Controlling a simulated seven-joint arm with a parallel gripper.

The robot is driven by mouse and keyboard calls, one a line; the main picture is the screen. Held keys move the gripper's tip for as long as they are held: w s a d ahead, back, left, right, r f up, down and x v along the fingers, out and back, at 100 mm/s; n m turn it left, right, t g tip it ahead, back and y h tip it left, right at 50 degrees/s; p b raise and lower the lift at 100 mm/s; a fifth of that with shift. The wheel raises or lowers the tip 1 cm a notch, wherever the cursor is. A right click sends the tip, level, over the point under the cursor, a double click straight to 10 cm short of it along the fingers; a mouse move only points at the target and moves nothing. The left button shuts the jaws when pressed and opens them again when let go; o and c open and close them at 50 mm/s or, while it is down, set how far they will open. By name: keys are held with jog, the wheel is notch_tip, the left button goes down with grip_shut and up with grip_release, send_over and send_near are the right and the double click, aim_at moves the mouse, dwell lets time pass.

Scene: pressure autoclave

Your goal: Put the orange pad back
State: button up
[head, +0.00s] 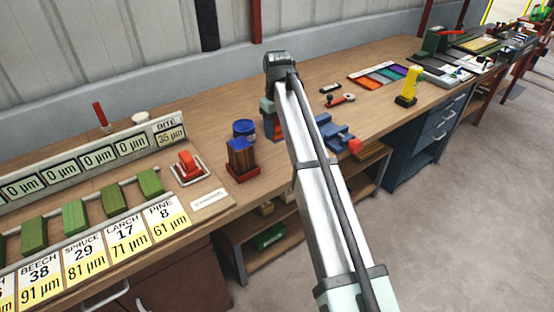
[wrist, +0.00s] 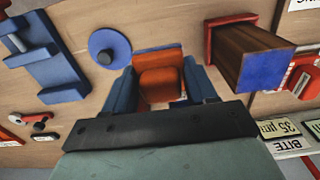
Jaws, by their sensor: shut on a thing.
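The orange pad (wrist: 160,82) is a blocky orange piece between the two blue fingers of my gripper (wrist: 163,92) in the wrist view. The fingers are shut on it, one on each side. In the head view my gripper (head: 270,122) is low over the bench, mostly hidden behind my arm, and only a small orange part (head: 278,130) shows. I cannot tell whether the pad touches the bench.
A dark wooden block with a blue top (head: 242,158) stands in a red base beside the gripper.

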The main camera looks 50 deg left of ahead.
aim_at(277, 161)
jog(key=shift+f, duration=4.95)
jog(key=shift+f, duration=0.1)
jog(key=o, duration=1.2)
notch_tip(277, 161, up, 12)
jog(key=shift+r, duration=0.15)
